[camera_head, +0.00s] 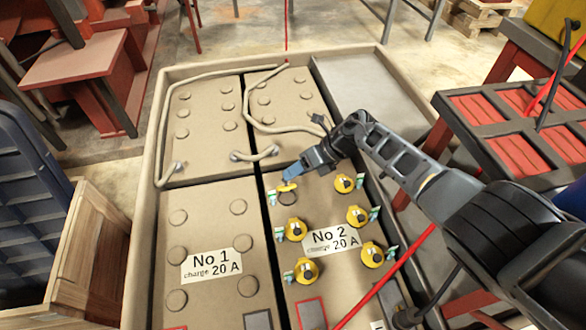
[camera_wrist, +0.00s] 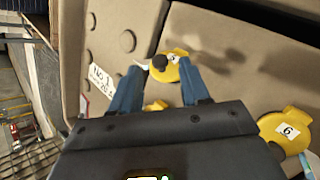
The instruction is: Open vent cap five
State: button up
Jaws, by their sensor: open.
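The No 2 battery block (camera_head: 325,295) bears several yellow vent caps with dark round knobs. One cap (camera_head: 287,187) is at its upper left, and my gripper (camera_head: 289,178) is right at it, partly covering it. In the wrist view this yellow cap (camera_wrist: 172,72) is beyond and between my open fingers, with its dark knob (camera_wrist: 159,62) in front. Its number is partly hidden, and I cannot tell whether the fingers touch it. A dull round patch (camera_head: 288,199) shows just below it in the head view. Cap six (camera_wrist: 288,131) is at the right of the wrist view.
The No 1 block (camera_head: 208,225) with flat round plugs lies to the left. Beige cables (camera_head: 262,130) loop over the rear blocks. A raised tray rim (camera_head: 145,230) surrounds the blocks. A red-panelled rack (camera_head: 515,155) stands right; a wooden crate (camera_head: 95,235) stands left.

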jog(key=shift+p+v, duration=1.65)
jog(key=shift+v, duration=1.05)
jog(key=s+a+r+m+t+y+p, duration=0.3)
jog(key=s+a+m+y, duration=0.5)
jog(key=s+a, duration=0.85)
jog(key=s+r+m+t+y, duration=0.1)
jog(key=s+r+m+t, duration=0.4)
jog(key=r+m+t, duration=0.15)
jog(key=s+d+r+m+t+h+p, duration=0.1)
jog(key=s+d+r+m+h, duration=0.4)
jog(key=s+d+m, duration=0.4)
jog(key=s+d+r+m+t+h+p, duration=0.1)
jog(key=s+d+r+m+h, duration=0.5)
jog(key=d, duration=0.9)
jog(key=s+d+r+m+t+h+p, duration=0.2)
jog(key=s+d+r+m+h, duration=0.4)
jog(key=s+d+r+m, duration=0.3)
jog(key=s+d+m+t, duration=0.1)
jog(key=s+d+m, duration=0.2)
jog(key=m, duration=0.3)
jog(key=shift+s, duration=0.7)
